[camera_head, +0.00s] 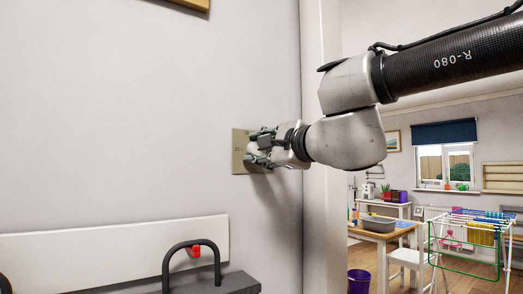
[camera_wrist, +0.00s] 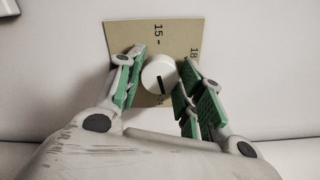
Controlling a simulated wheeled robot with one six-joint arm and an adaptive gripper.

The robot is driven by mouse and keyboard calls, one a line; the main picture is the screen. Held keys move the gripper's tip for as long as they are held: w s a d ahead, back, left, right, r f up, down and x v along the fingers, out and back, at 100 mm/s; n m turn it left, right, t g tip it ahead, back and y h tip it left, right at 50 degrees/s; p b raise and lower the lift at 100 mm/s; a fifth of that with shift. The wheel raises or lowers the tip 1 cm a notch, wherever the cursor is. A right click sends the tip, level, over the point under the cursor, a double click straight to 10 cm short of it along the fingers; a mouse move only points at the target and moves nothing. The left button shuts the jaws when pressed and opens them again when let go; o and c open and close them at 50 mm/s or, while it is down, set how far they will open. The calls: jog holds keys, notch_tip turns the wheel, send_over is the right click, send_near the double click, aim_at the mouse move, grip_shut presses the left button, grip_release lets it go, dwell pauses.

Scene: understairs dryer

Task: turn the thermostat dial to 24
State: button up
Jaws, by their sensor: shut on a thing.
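The thermostat is a beige square plate (camera_head: 237,160) on the white wall, left of the wall's corner. The dial is hidden in the head view.
A grey ledge (camera_head: 225,284) with a black curved bar (camera_head: 193,243) and a red part stands below left. A white panel (camera_head: 110,255) runs along the wall there. Right of the corner is a room with a table (camera_head: 385,236) and a drying rack (camera_head: 470,240).

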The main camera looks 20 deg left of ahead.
jog(key=shift+m, duration=1.1)
jog(key=o, duration=1)
jog(key=v, duration=0.7)
jog(key=shift+s+d, duration=0.15)
jog(key=shift+s, duration=0.05)
